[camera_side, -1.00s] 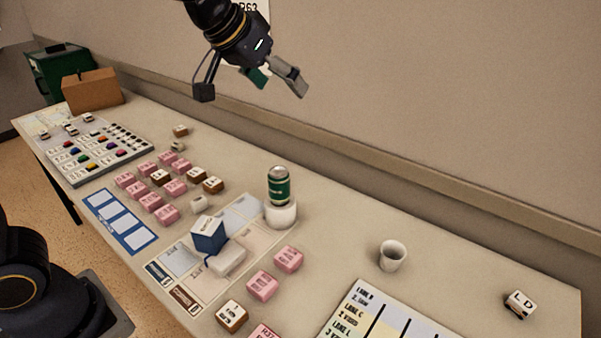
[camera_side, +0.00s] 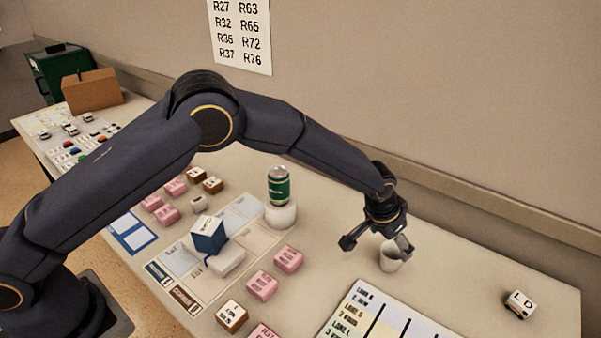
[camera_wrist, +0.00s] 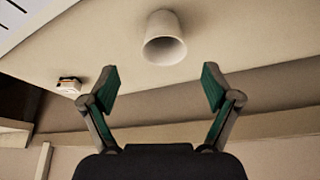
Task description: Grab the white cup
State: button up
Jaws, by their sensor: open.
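The white cup (camera_side: 389,262) stands upright on the table toward the right in the side view, partly hidden behind my gripper. My gripper (camera_side: 404,252) is just above and in front of the cup's rim, pointing down. In the wrist view the cup (camera_wrist: 165,40) shows at the top middle, beyond the fingertips and roughly centred between them. My gripper (camera_wrist: 158,78) is open there, its two fingers spread with nothing between them. I cannot tell from the side view whether a finger touches the cup.
A green can (camera_side: 278,187) stands on a white round stand (camera_side: 281,215) left of the cup. A lane chart (camera_side: 375,318) lies in front. A block marked LD (camera_side: 519,304) sits at the right. Pink blocks (camera_side: 289,259) lie to the left.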

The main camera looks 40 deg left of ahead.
aim_at(392, 254)
jog(key=x, duration=0.8)
jog(key=shift+w+a+f, duration=0.15)
jog(key=shift+a+f, duration=0.05)
jog(key=c, duration=0.8)
